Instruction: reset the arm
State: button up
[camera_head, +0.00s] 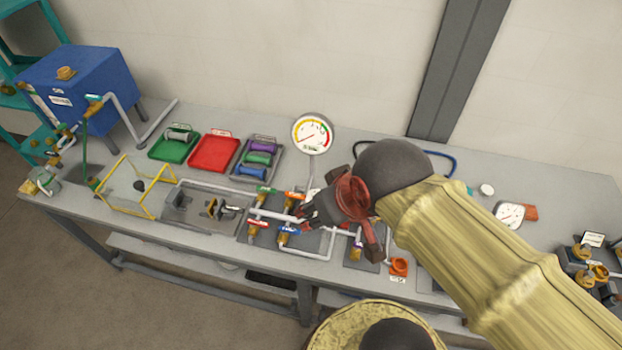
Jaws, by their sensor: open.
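My arm reaches in from the lower right of the head view, with a yellowish sleeve. My gripper (318,210) is at its end, above the middle of the grey bench, close to the white pipes and valves (287,228). The gripper is open, and I see nothing held in it. The fingers are dark and small in the picture, and the wrist hides part of the bench behind it. I cannot tell whether the fingers touch the pipework.
A blue tank (85,85) stands at the left end. Green (172,152) and red (213,155) trays, a tray of coloured cylinders (240,172) and a round gauge (312,133) stand behind the pipes. A yellow frame (118,177) is at left. Brass fittings (583,275) sit at right.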

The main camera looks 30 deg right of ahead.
notch_tip(320, 180, down, 12)
jog(key=b, duration=1.1)
jog(key=shift+b, duration=0.35)
jog(key=shift+r, duration=0.1)
